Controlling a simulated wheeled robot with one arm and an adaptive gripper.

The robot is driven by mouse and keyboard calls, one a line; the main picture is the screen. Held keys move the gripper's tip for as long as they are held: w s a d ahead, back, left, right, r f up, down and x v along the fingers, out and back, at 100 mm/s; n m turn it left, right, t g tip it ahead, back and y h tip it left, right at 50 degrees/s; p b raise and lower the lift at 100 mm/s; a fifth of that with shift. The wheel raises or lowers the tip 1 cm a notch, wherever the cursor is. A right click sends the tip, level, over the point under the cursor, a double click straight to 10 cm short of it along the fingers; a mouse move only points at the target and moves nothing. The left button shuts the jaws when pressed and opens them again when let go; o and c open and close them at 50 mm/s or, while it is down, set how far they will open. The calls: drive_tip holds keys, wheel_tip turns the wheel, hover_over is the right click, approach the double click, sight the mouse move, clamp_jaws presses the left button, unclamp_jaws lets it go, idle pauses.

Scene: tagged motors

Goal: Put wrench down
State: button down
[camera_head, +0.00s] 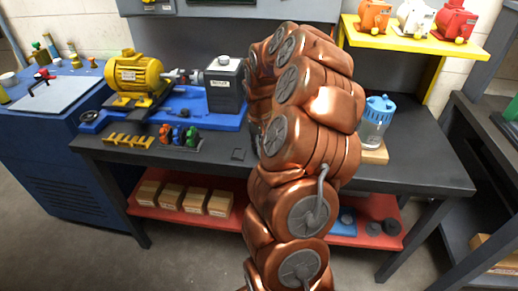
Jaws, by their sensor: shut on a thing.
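No wrench can be made out in the head view. My copper-coloured arm rises through the middle of the picture and bends over the dark workbench (400,172). My gripper does not show; the arm's own links hide the end of the arm and whatever is at it. Part of the bench top behind the arm is hidden too.
A yellow motor (135,75) and a grey box (224,86) stand on a blue base (190,107). A yellow rack (128,141) lies in front. A blue-lidded jar (376,122) stands right of my arm. A yellow shelf (400,42) holds three motors.

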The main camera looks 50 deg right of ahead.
sight(259, 150)
drive_tip(key=shift+f, duration=0.95)
drive_tip(key=shift+f, duration=0.2)
drive_tip(key=c, duration=1.2)
unclamp_jaws()
drive_tip(key=shift+r, duration=0.1)
wheel_tip(259, 150, up, 12)
drive_tip(key=b, duration=0.2)
drive_tip(key=shift+a+r+b, duration=0.15)
drive_tip(key=shift+b, duration=0.2)
